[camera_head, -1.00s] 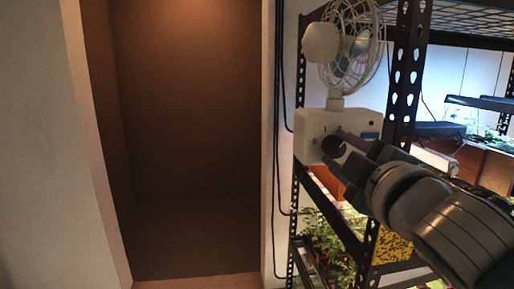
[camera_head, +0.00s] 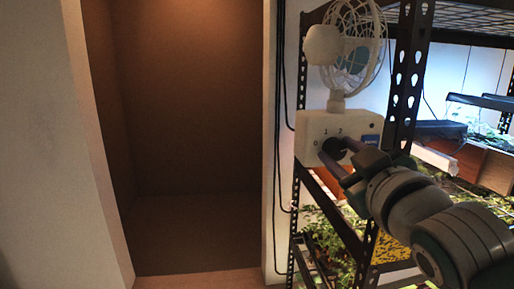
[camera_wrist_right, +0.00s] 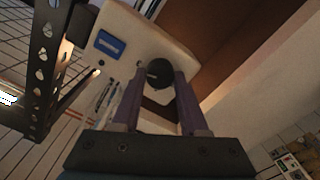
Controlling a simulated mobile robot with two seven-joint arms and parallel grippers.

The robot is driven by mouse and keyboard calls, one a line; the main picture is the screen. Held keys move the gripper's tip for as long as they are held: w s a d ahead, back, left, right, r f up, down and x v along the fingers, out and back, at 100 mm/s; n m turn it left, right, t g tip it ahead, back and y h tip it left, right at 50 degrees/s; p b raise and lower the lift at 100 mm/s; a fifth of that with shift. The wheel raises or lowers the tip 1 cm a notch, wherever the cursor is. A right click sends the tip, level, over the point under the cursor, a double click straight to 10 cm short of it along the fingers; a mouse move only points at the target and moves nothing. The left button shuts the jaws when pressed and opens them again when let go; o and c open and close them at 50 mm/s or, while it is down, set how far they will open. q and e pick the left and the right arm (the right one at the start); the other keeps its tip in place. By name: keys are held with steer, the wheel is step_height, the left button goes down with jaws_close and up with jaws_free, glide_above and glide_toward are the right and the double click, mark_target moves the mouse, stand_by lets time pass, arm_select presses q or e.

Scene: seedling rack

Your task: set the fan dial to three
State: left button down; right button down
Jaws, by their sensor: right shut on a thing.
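The white fan (camera_head: 322,45) stands on its white control box (camera_head: 312,125), fixed at the rack's upright. The dial (camera_head: 333,147) is a dark round knob on the box front. The printed marks 0, 1 and 2 show around it; a 3 is not readable. My right gripper (camera_head: 346,161) is shut on the dial, coming from the lower right. In the right wrist view the dial (camera_wrist_right: 159,73) sits between the two finger ends. Which mark the dial points at, I cannot tell. My left gripper is not in view.
A black perforated rack post (camera_head: 405,75) stands just right of the box, close to my right arm. Seedlings (camera_head: 330,240) fill the shelf below. A blue label (camera_wrist_right: 110,43) is on the box. Dark cables hang left of the rack. An empty brown recess lies further left.

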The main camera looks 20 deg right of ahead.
stand_by(0.4)
steer(key=shift+c, duration=2.2)
jaws_free()
steer(key=b+v, duration=0.1)
steer(key=v, duration=0.9)
steer(key=shift+d, duration=0.1)
